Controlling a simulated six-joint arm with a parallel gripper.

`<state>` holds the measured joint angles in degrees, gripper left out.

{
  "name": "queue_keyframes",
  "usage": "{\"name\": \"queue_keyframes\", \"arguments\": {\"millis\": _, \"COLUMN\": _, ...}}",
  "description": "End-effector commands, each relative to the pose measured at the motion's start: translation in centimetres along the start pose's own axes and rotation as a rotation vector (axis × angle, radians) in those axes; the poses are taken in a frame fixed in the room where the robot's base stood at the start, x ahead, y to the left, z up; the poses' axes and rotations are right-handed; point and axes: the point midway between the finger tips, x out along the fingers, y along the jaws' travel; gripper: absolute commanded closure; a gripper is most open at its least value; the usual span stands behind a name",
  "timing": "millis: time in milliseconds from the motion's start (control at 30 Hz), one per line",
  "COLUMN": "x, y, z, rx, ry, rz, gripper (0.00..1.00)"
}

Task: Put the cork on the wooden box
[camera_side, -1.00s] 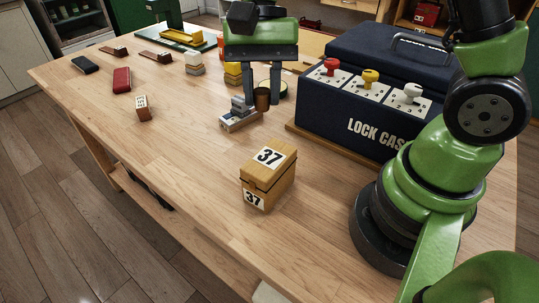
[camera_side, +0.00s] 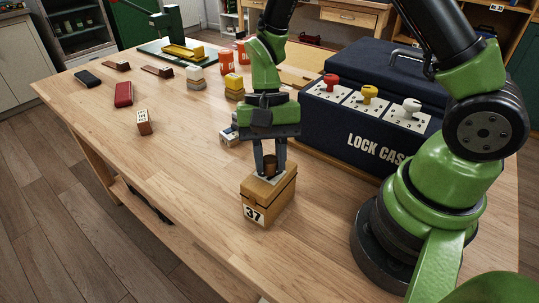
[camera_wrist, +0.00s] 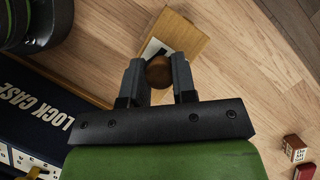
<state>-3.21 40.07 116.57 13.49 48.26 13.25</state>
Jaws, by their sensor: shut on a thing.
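The cork (camera_side: 270,165) is a small brown cylinder between the fingers of my gripper (camera_side: 270,164). My gripper is shut on it. In the side view the cork is at the top of the wooden box (camera_side: 268,206), which carries the number 37; I cannot tell whether it touches the lid. In the wrist view the cork (camera_wrist: 159,72) sits between the two dark fingertips (camera_wrist: 158,75). The box (camera_wrist: 182,36) lies just beyond and below it there, with its top label partly hidden.
The dark blue lock case (camera_side: 362,125) with red, yellow and white knobs stands to the right of the box. A small grey-white block (camera_side: 228,137) is behind my gripper. A small red-brown block (camera_side: 144,121) lies further left.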

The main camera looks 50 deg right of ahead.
Motion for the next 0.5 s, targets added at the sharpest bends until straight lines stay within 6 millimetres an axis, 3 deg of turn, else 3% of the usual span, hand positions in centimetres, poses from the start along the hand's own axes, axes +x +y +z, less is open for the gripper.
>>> {"name": "queue_keyframes", "arguments": {"millis": 167, "x": 0.29, "y": 0.00, "z": -0.11, "rx": 0.000, "ry": -0.001, "rz": 0.001, "gripper": 1.00}}
{"name": "queue_keyframes", "arguments": {"millis": 200, "x": 0.24, "y": -0.01, "z": -0.10, "rx": 0.000, "ry": 0.000, "rz": 0.000, "gripper": 0.65}}
{"name": "queue_keyframes", "arguments": {"millis": 267, "x": 0.23, "y": -0.01, "z": -0.10, "rx": 0.000, "ry": 0.000, "rz": 0.000, "gripper": 0.52}}
{"name": "queue_keyframes", "arguments": {"millis": 500, "x": 0.21, "y": -0.01, "z": -0.10, "rx": 0.000, "ry": 0.000, "rz": 0.000, "gripper": 0.49}}
